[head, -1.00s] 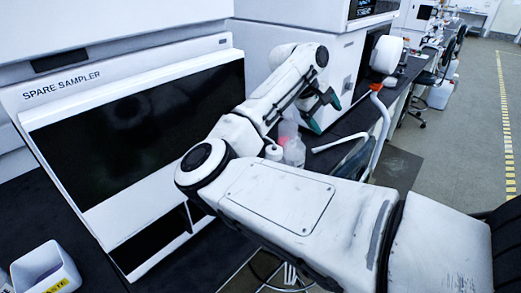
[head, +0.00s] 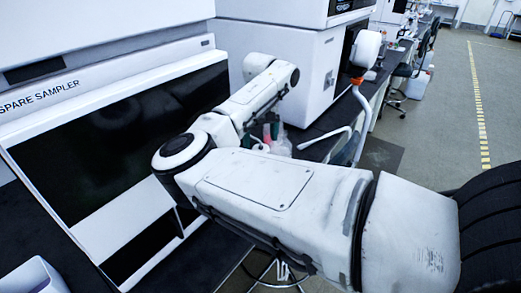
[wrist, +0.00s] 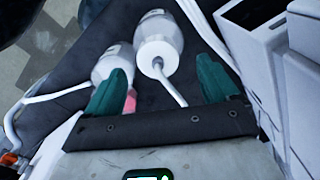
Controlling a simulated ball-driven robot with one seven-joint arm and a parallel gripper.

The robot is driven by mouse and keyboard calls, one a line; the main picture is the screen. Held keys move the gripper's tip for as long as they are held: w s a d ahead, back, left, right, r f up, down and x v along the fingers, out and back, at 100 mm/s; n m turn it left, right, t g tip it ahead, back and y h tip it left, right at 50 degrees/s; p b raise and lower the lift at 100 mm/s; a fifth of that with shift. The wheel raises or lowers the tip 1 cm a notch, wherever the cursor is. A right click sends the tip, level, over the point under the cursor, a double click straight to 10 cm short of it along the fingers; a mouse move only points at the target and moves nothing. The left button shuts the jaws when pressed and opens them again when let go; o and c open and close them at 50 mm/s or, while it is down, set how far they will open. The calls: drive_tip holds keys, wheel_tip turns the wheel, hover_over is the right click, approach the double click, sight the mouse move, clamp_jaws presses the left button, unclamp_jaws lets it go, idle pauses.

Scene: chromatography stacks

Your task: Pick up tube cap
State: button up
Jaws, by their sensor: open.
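I cannot make out a tube cap for certain in either view. My gripper (wrist: 162,66) is open, its two green fingers spread wide with nothing held between them. In the head view only a green bit of my gripper (head: 275,130) shows; my own arm hides the rest. A white wash bottle (wrist: 158,38) with a bent spout shows beyond and between the fingers. A second wash bottle (wrist: 112,64) is partly behind the left finger. A small pink patch (wrist: 130,103) shows beside the left finger; I cannot tell what it is.
The bottles are over a dark bench top (wrist: 62,78). White instrument housings (wrist: 262,40) rise close at the right of the wrist view. In the head view, the spare sampler (head: 110,120) stands left of my arm. A white bin (head: 32,277) is at the lower left.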

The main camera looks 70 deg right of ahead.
sight(261, 144)
wheel_tip(261, 144, down, 4)
drive_tip(key=shift+s+d+f+p, duration=0.1)
drive_tip(key=shift+p, duration=0.25)
drive_tip(key=c, duration=1.2)
drive_tip(key=shift+r, duration=0.25)
